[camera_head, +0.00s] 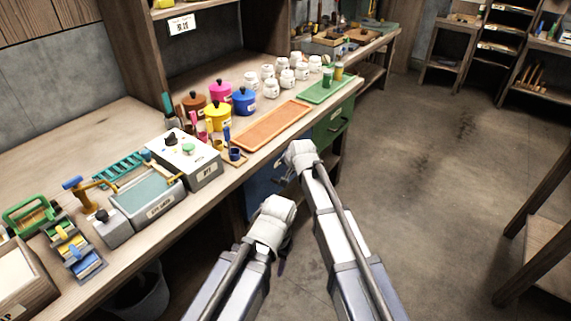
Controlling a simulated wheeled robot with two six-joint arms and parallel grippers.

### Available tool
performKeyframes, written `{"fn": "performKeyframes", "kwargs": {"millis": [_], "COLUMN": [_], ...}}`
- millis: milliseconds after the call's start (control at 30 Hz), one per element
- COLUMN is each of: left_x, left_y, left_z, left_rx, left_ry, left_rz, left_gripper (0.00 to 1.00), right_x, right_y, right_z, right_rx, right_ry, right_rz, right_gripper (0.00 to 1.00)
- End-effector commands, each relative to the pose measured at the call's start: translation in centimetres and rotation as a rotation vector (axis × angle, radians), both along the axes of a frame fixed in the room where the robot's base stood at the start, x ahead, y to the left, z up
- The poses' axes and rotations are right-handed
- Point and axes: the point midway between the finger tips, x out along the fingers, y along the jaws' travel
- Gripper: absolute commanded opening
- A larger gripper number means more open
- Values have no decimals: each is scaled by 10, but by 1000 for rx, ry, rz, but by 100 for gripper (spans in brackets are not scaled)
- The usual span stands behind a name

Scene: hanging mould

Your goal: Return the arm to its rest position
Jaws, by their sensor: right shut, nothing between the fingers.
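Both of my arms come in from the bottom and reach toward the bench front. My right arm ends in a white wrist, and my right gripper (289,177) is small and dark below it, near the blue and green bench fronts. It is shut and empty. My left arm is lower and nearer, with its white wrist (270,222) bent over. The left gripper is mostly hidden behind the wrist, and only a small dark part shows under it. Both wrists are apart from the things on the bench.
The wooden bench (65,143) runs along the left side. It bears coloured pots (217,117), white jars (270,88), an orange tray (270,125), a green tray (318,91) and boxes. Open concrete floor (420,190) lies to the right, with a wooden stand (545,250) at the right edge.

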Motion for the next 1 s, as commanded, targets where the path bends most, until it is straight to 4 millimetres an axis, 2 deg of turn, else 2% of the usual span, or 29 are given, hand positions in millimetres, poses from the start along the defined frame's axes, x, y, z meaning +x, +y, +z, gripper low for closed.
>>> {"fn": "performKeyframes", "kwargs": {"millis": [33, 133, 467, 567, 667, 800, 1000], "left_x": [0, 0, 0, 0, 0, 0, 0], "left_y": [0, 0, 0, 0, 0, 0, 0], "left_z": [12, 18, 18, 18, 18, 18, 18], "left_rx": [0, 0, 0, 0, 0, 0, 0], "left_ry": [0, 0, 0, 0, 0, 0, 0], "left_rz": [0, 0, 0, 0, 0, 0, 0], "left_gripper": [52, 52, 52, 52, 52, 52, 52], "right_x": [-7, -12, -14, -26, -59, -125, -191], "right_y": [-2, -4, -5, -18, -50, -106, -151], "right_z": [12, 18, 17, 14, 6, -8, -19], "right_rx": [0, 0, -2, -26, -90, -205, -290], "right_ry": [0, 0, 2, 19, 73, 191, 319], "right_rz": [0, 0, 0, 12, 53, 155, 275], "right_gripper": [0, 0, 0, 0, 0, 0, 0]}}
